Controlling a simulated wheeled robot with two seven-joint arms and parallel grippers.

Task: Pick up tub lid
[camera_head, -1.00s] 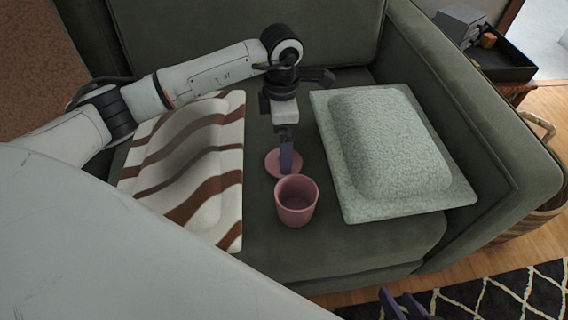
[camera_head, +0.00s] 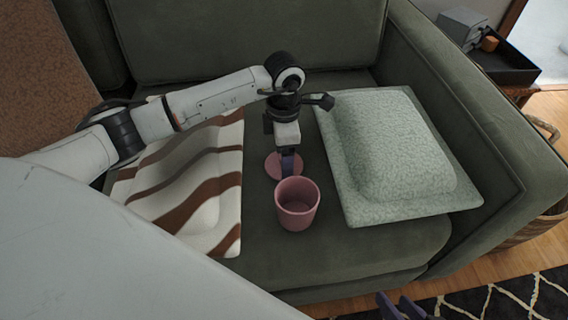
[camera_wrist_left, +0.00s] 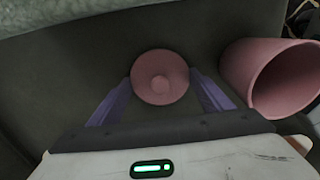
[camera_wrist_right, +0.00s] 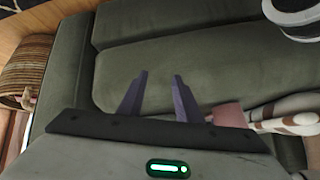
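The tub lid (camera_head: 273,167) is a round pink disc with a small knob, lying on the green sofa seat behind the tub. My left gripper (camera_head: 289,170) points down over it and partly hides it in the head view. In the left wrist view the lid (camera_wrist_left: 160,78) sits between the spread purple fingertips; I cannot tell whether they touch it. The open pink tub (camera_head: 297,205) stands upright in front of the lid. My right gripper (camera_head: 403,306) is low in front of the sofa; the right wrist view shows its fingers apart with nothing between them.
A brown-and-white striped cushion (camera_head: 200,195) lies left of the lid, partly under my left arm. A pale green cushion (camera_head: 395,150) lies to the right. The sofa armrest (camera_head: 470,130) rises beyond it. The seat (camera_head: 330,255) in front of the tub is clear.

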